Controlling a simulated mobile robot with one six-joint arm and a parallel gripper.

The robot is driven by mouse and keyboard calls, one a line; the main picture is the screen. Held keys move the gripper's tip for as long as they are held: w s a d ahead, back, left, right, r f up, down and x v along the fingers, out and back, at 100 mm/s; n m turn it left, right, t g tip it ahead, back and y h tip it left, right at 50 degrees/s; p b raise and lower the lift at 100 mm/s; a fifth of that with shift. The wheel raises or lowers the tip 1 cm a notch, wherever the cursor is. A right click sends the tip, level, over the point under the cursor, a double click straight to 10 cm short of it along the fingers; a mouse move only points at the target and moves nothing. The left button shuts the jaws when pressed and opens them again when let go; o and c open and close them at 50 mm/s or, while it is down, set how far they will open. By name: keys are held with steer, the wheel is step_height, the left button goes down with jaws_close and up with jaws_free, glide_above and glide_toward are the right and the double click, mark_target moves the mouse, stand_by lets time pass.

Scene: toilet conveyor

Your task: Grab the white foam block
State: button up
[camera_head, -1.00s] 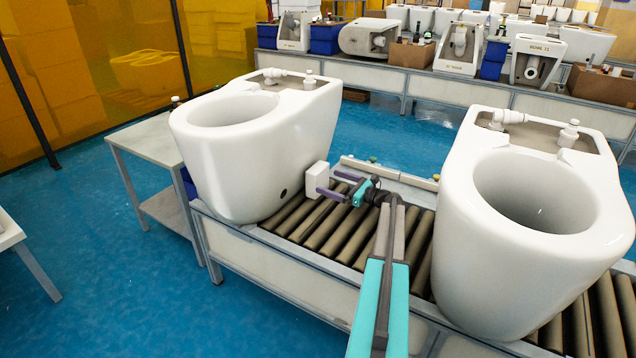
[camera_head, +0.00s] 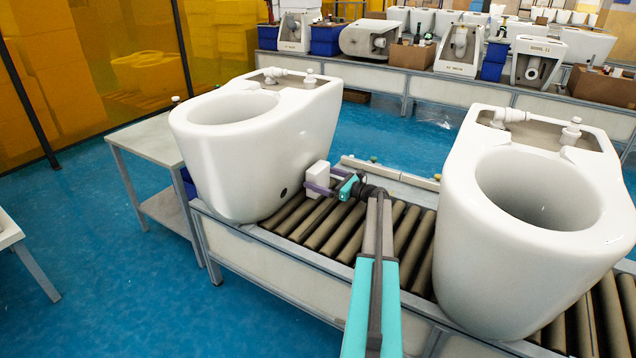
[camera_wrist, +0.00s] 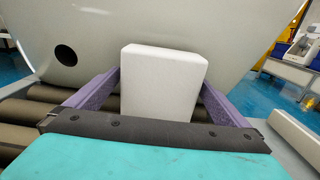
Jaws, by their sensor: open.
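The white foam block (camera_head: 318,178) stands upright beside the left toilet bowl, over the conveyor rollers. In the wrist view the foam block (camera_wrist: 163,82) sits between the two purple fingers of my gripper (camera_wrist: 162,88). A gap shows on the right side of the block, and the left finger is close to its left edge. In the head view my gripper (camera_head: 322,184) reaches the block from the right, with its fingers around it. The jaws are open. The block's lower part is hidden behind my gripper's dark crossbar.
The left toilet (camera_head: 262,150) stands right behind the block. Another toilet (camera_head: 530,225) stands to the right on the roller conveyor (camera_head: 340,230). A pale strip (camera_head: 390,172) edges the conveyor's far side. A grey side table (camera_head: 150,140) stands at left.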

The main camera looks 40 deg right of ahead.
mark_target(324, 169)
steer(key=shift+w+a, duration=0.15)
steer(key=shift+w, duration=0.5)
steer(key=c, duration=0.9)
steer(key=shift+r, duration=0.45)
step_height(324, 169, up, 3)
steer(key=shift+r+p, duration=0.1)
steer(key=shift+p, duration=0.55)
steer(key=s+a, duration=0.3)
steer(key=a, duration=0.1)
steer(key=s+a+p, duration=0.1)
steer(key=s+a, duration=0.2)
steer(key=a, duration=0.1)
steer(key=s+a+r+p, duration=0.1)
steer(key=s+a, duration=0.3)
steer(key=shift+s+a, duration=0.1)
steer(key=shift+a, duration=0.1)
